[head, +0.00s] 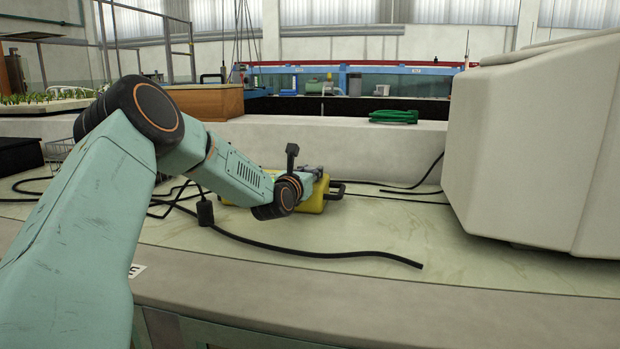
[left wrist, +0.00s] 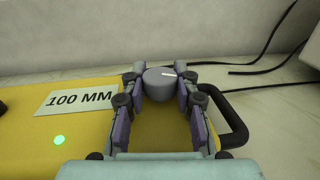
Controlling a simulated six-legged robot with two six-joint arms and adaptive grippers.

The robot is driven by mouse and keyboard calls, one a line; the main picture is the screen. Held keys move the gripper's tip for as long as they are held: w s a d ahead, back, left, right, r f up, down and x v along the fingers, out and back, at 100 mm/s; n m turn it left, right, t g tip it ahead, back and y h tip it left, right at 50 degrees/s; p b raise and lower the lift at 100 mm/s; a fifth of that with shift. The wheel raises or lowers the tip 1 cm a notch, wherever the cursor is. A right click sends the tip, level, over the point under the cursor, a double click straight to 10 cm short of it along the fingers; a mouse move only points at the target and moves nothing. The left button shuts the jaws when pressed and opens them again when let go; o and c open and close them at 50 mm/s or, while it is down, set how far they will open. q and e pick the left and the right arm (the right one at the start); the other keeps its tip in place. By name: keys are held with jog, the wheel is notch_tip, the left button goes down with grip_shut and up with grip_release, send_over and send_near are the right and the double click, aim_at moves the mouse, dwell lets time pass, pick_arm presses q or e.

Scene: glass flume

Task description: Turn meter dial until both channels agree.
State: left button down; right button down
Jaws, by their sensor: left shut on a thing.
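The yellow meter (head: 319,197) lies on the bench, partly behind my left arm; its yellow top (left wrist: 35,125) fills the left of the left wrist view. A grey round dial (left wrist: 160,84) with a white pointer mark, pointing right, stands on it. My left gripper (left wrist: 161,92) is shut on the dial, with a finger on each side. In the head view the left gripper (head: 312,173) is small and the dial cannot be made out. A "100 MM" label (left wrist: 78,98) and one lit green lamp (left wrist: 59,140) show left of the dial. My right gripper is out of view.
A black handle (left wrist: 236,125) sticks out at the meter's right end. A loose black cable (head: 330,255) crosses the bench in front. A large pale housing (head: 530,140) stands at right. Bench between meter and housing is mostly clear.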

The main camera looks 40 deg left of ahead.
pick_arm(q)
jog(key=shift+m+t+h, duration=0.3)
jog(key=shift+m+h, duration=0.4)
jog(key=shift+h, duration=0.3)
jog(key=c, duration=1)
grip_release()
jog(key=v, duration=0.5)
jog(key=shift+s, duration=0.9)
jog(key=shift+s+d, duration=0.35)
